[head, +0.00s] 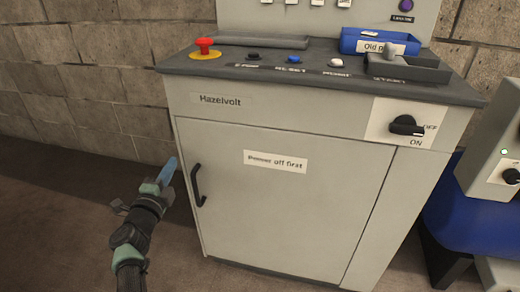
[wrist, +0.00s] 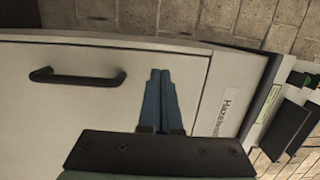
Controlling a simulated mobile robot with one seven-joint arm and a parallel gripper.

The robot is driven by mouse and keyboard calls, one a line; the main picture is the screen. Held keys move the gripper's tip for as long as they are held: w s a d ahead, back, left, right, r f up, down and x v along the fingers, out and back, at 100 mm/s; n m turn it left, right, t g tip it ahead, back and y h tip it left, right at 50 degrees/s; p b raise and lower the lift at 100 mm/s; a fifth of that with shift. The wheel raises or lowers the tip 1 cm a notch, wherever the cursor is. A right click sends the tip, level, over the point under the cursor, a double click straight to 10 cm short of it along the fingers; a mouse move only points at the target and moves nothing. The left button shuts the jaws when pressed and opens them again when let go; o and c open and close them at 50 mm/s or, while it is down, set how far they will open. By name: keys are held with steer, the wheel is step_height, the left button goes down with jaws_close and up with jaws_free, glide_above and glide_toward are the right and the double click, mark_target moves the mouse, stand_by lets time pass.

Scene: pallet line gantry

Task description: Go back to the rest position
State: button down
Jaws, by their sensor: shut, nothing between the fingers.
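My gripper (head: 170,168) is at the left of the grey cabinet in the head view, left of its door handle. Its blue fingers are together and empty; they also show in the wrist view (wrist: 160,85). The handle also shows in the wrist view (wrist: 77,76), apart from the fingers.
The dark console top (head: 300,68) holds a red emergency button (head: 204,46), several small buttons and a blue tray (head: 380,42). A black rotary switch (head: 406,126) is on the cabinet's upper right. A blue machine (head: 485,215) stands at right. The floor at left is clear.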

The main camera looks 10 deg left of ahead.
steer(key=s+a, duration=0.4)
steer(key=a, duration=0.1)
steer(key=w+d+r+n+t+y, duration=0.1)
steer(key=d+r+n+t+y, duration=0.3)
steer(key=r, duration=0.6)
steer(key=w+d+r+n+h, duration=0.1)
steer(key=d+r, duration=0.5)
steer(key=r, duration=0.4)
steer(key=w+d+r+n+t+y, duration=0.1)
steer(key=d+r+n+t+y, duration=0.3)
steer(key=r, duration=0.6)
steer(key=s+d+r+n+h, duration=0.1)
steer(key=s+d+r+n, duration=0.6)
steer(key=s+d+r, duration=0.45)
steer(key=s+d+r+t+h, duration=0.1)
steer(key=s+d+r+h, duration=0.25)
steer(key=s+d, duration=0.3)
steer(key=s+d+r+h, duration=0.3)
steer(key=s+d+h, duration=0.1)
steer(key=s+d, duration=0.25)
step_height(320, 180, up, 35)
steer(key=p, duration=3.4)
steer(key=shift+f+n+p, duration=0.2)
steer(key=shift+n+p, duration=0.15)
steer(key=shift+n, duration=0.05)
steer(key=shift+w+f, duration=0.1)
steer(key=shift+f, duration=0.05)
